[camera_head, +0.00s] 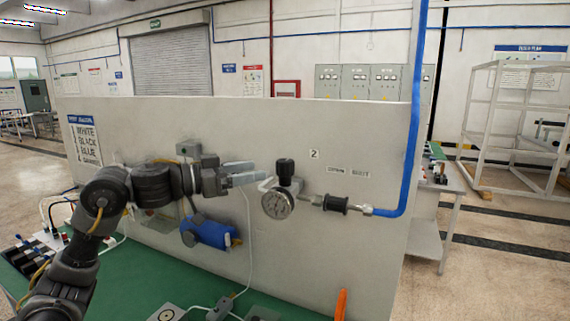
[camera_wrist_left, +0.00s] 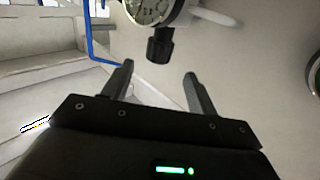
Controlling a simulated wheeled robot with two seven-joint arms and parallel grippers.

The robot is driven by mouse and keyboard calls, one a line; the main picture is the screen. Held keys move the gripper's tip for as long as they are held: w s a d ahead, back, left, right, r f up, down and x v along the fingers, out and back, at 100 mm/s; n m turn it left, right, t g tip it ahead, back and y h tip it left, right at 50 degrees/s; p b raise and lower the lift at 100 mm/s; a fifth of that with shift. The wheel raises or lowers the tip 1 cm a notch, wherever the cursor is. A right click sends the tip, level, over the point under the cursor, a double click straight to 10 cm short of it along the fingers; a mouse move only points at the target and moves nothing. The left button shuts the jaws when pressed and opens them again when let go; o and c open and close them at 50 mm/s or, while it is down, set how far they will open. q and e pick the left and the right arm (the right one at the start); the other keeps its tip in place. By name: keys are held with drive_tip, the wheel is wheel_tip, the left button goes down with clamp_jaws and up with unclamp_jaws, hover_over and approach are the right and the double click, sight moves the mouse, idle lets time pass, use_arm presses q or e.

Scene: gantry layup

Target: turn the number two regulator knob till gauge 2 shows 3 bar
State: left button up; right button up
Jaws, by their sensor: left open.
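The number two regulator is mounted on the grey panel under a "2" label (camera_head: 314,154). Its black knob (camera_head: 285,167) stands on top, and the round gauge 2 (camera_head: 277,204) is below it; the dial is too small to read. My left gripper (camera_head: 256,173) is open, just left of the knob, fingers pointing toward it. In the left wrist view the knob (camera_wrist_left: 159,46) lies ahead of and between the two open fingertips (camera_wrist_left: 158,76), apart from them. The gauge (camera_wrist_left: 150,10) is partly cut off at the top edge there. My right gripper is not in view.
A blue pipe (camera_head: 412,120) runs down the panel's right side to a black fitting (camera_head: 336,203) beside the gauge. A green bench surface (camera_head: 140,275) lies in front of the panel.

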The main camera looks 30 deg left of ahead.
sight(284, 166)
use_arm(q)
drive_tip(key=p+x, duration=0.2)
drive_tip(key=x, duration=0.6)
drive_tip(key=shift+s+r+p, duration=0.1)
drive_tip(key=shift+p, duration=0.3)
drive_tip(key=shift+w+d, duration=0.4)
drive_tip(key=shift+w, duration=0.05)
drive_tip(key=shift+c, duration=0.5)
